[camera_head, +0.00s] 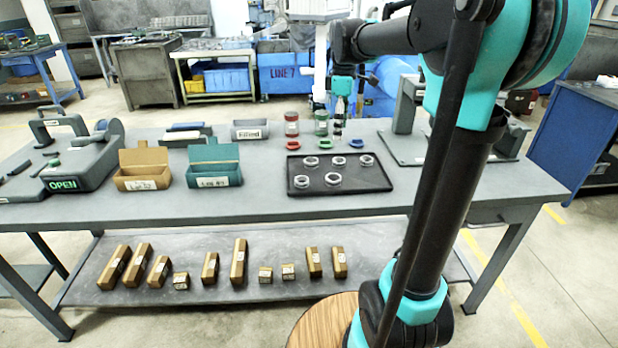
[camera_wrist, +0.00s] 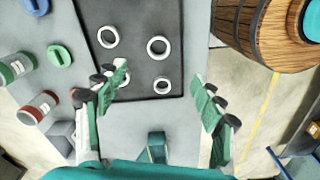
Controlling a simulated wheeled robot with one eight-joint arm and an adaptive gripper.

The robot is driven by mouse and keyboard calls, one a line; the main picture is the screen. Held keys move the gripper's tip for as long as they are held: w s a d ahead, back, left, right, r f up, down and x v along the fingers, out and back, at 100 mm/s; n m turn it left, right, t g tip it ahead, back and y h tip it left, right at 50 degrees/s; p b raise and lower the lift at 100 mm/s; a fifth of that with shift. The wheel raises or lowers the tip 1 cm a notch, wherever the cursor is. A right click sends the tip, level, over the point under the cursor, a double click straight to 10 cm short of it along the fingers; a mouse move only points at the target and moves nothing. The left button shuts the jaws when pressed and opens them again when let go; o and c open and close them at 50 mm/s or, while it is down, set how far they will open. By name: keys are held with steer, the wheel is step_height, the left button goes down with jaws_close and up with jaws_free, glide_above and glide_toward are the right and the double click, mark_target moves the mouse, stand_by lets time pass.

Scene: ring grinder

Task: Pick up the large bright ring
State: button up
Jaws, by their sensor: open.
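Several pale metal rings lie flat and apart on a black tray (camera_head: 352,204). In the head view they form a back row, with one ring at its right end (camera_head: 366,160), and a front row (camera_head: 333,179). In the wrist view, two rings, one at upper left (camera_wrist: 97,37) and one at upper middle (camera_wrist: 148,47), look larger than a lower ring (camera_wrist: 161,94). Another is partly hidden behind the left finger. Which is the large bright ring is unclear. My gripper (camera_head: 340,112) is open and empty above the table; its spread green fingers (camera_wrist: 160,82) frame the lower ring.
Red (camera_head: 292,124) and green (camera_head: 321,123) jars and small coloured pieces stand behind the tray. A brown bin (camera_head: 142,180) and a teal bin (camera_head: 213,181) sit left of it. A grey fixture (camera_head: 404,104) stands right. Bare tabletop lies between the teal bin and the tray.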

mark_target(334, 174)
steer(key=f, duration=1.1)
steer(key=a+f, duration=0.1)
steer(key=f, duration=0.5)
steer(key=shift+w, duration=0.25)
steer(key=c, duration=1.3)
steer(key=shift+r, duration=0.1)
